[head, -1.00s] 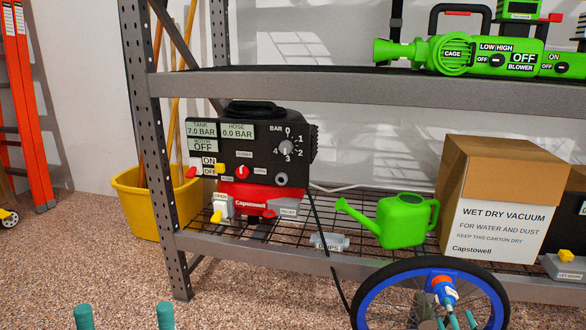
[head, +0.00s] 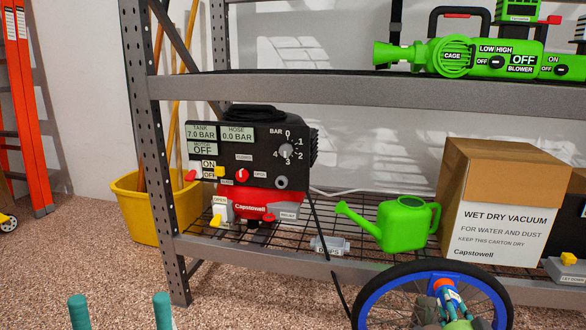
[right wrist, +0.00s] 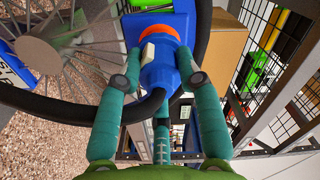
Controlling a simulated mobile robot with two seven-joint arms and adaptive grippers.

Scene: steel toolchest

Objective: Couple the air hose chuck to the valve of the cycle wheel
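The cycle wheel (head: 377,296), with a blue rim and black tyre, stands at the bottom right of the head view. The air hose chuck (head: 447,294), blue with an orange collar and a white lever, is at the wheel's upper rim. In the right wrist view the chuck (right wrist: 160,75) lies between the teal fingers of my right gripper (right wrist: 160,65), which appear to press its sides. Its orange end is close to the rim; the valve is hidden, so I cannot tell whether they are coupled. My left gripper (head: 120,312) is open and empty at the bottom left.
The compressor (head: 250,150), reading tank 7.0 bar and hose 0.0 bar, stands on the lower shelf (head: 250,250). A black hose (head: 318,225) hangs from it. A green watering can (head: 402,225) and a vacuum carton (head: 495,215) are behind the wheel.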

